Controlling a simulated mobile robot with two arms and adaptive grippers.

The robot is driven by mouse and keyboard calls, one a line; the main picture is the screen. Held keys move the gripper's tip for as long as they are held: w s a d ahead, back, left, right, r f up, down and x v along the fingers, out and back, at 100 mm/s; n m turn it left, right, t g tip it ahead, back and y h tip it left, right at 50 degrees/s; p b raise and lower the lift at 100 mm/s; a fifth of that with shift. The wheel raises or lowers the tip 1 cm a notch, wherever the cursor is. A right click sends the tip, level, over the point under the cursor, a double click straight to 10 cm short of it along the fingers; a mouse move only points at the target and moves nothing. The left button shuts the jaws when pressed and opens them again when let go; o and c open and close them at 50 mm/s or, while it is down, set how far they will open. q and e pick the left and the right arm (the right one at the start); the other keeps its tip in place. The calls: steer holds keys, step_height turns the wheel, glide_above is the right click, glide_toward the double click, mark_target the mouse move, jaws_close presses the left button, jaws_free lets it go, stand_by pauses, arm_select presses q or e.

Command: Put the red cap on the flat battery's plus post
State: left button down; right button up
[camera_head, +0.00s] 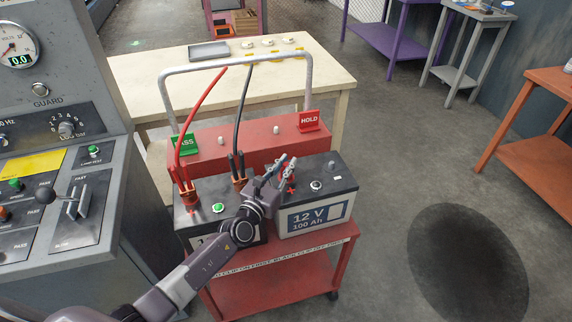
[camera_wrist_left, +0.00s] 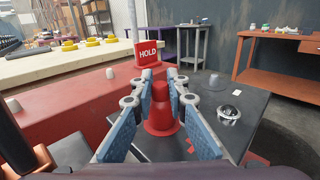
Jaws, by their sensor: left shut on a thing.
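The red cap (camera_wrist_left: 161,118) stands upright between the finger pads of my left gripper (camera_head: 284,166) in the left wrist view, its flared skirt low over the dark battery top. My left gripper is shut on it. The cap is over the plus-post spot of the right-hand battery (camera_head: 318,212), labelled 12 V 100 Ah, beside a red plus mark (camera_head: 291,188). The post is hidden, and I cannot tell whether the cap is fully seated. This battery has a pale round indicator (camera_head: 316,185), also seen in the left wrist view (camera_wrist_left: 229,113). My right gripper is not in view.
The left-hand battery (camera_head: 190,212) has a green indicator and carries red and black cable clamps (camera_head: 186,192). Both batteries stand on a red cart (camera_head: 275,285) with a grey hoop handle (camera_head: 235,62). A red HOLD sign (camera_head: 309,120) stands behind. A grey console (camera_head: 60,120) stands left.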

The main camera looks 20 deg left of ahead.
arm_select(q)
steer(key=c, duration=1.8)
jaws_free()
steer(key=s, duration=0.4)
steer(key=s+a, duration=0.1)
steer(key=s, duration=0.3)
steer(key=s+a, duration=0.1)
steer(key=s, duration=0.3)
steer(key=shift+f, duration=0.1)
